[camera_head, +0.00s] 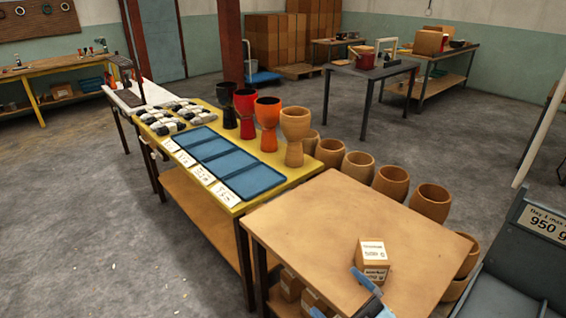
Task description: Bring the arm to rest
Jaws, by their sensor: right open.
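My right gripper (334,290) shows at the bottom edge of the head view, with blue fingers spread apart and nothing seen between them. It is over the front edge of the near wooden table (330,215), and most of its arm is out of the picture. A small cardboard box (373,250) with white labels stands on that table, just beyond and right of one finger. I cannot tell whether the finger touches it. My left gripper is not in view.
A black drum (227,104), a red drum (245,112), an orange drum (267,122) and a tan drum (294,132) stand on the yellow table (285,184) beside blue trays (222,160). Several wooden shells (391,181) line the wooden table's far side. A grey sign stand (530,250) is at right.

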